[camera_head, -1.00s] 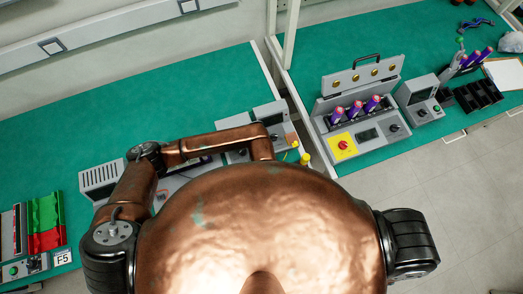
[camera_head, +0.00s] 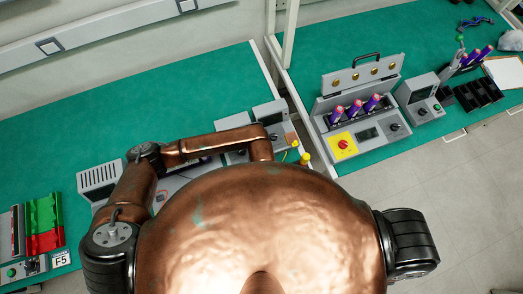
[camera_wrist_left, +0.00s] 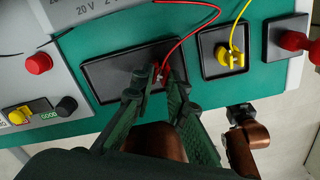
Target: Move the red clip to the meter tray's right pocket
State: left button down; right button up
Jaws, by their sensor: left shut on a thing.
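My left gripper (camera_wrist_left: 170,82) has dark green fingers shut on the red clip (camera_wrist_left: 161,77), which has a red wire running up from it. The clip is small and partly hidden by the fingertips. It is over the wide black pocket (camera_wrist_left: 105,76) in the left wrist view; I cannot tell whether it touches the pocket floor. To the right, a smaller black pocket (camera_wrist_left: 211,72) holds a yellow clip (camera_wrist_left: 229,56) with a yellow wire. In the head view my left arm reaches over the bench, and its gripper is hidden behind my body.
A red knob (camera_wrist_left: 291,40) on a dark base stands right of the yellow clip. A grey panel with a red button (camera_wrist_left: 38,63) lies left. In the head view, a grey case with purple cylinders (camera_head: 355,107) and a black bin (camera_head: 478,95) stand on the right bench.

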pick_arm(q)
jog(key=c, duration=1.8)
grip_release()
notch_tip(320, 180, up, 6)
jog(key=p, duration=0.4)
